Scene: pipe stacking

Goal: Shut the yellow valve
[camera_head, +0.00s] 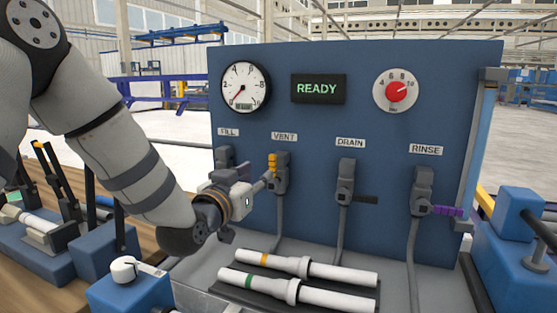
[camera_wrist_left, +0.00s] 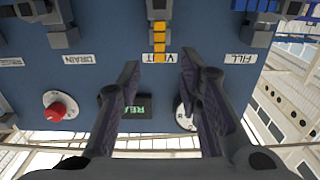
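The yellow valve handle (camera_head: 272,164) stands upright on the VENT valve of the blue panel (camera_head: 330,130). In the left wrist view, which is upside down, the yellow handle (camera_wrist_left: 159,40) shows between and just beyond the two fingertips. My left gripper (camera_head: 264,182) is in front of the VENT valve, close to the handle. Its fingers (camera_wrist_left: 159,68) are spread apart with nothing between them. Whether a finger touches the handle cannot be told. My right gripper is in neither view.
The FILL valve (camera_head: 224,156) is left of VENT. The DRAIN handle (camera_head: 366,199) and purple RINSE handle (camera_head: 446,211) point sideways to the right. A display (camera_head: 318,89) reads READY. White pipes (camera_head: 310,266) lie below the panel. A blue block (camera_head: 130,291) stands front left.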

